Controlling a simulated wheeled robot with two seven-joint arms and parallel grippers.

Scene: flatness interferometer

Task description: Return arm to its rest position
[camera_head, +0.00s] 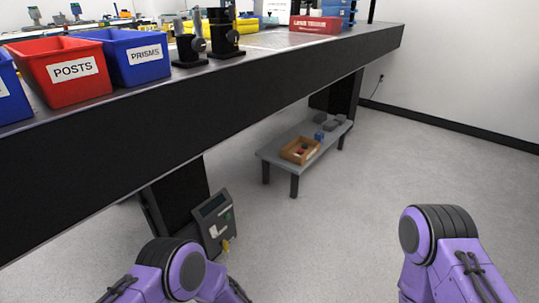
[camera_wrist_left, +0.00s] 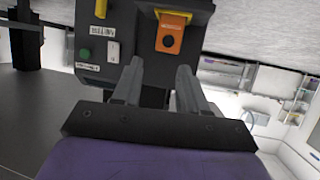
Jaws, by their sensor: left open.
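My left gripper (camera_wrist_left: 160,75) shows in the left wrist view with its two grey fingers apart and nothing between them. Its fingers point at a dark control box (camera_wrist_left: 140,35) with an orange part (camera_wrist_left: 172,35), a green button (camera_wrist_left: 84,55) and a white switch (camera_wrist_left: 113,51). I cannot tell whether the fingers touch the box. In the head view my purple left arm (camera_head: 170,272) is at the bottom left, just below what looks like the same grey box (camera_head: 213,222). The left gripper is hidden there. My right arm (camera_head: 442,245) is at the bottom right, its gripper out of frame.
A long black-sided bench (camera_head: 200,120) crosses the upper left, carrying a red POSTS bin (camera_head: 75,92) and a blue PRISMS bin (camera_head: 137,72). A low grey table (camera_head: 271,154) with a wooden tray (camera_head: 289,154) stands beyond. The floor at right is clear.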

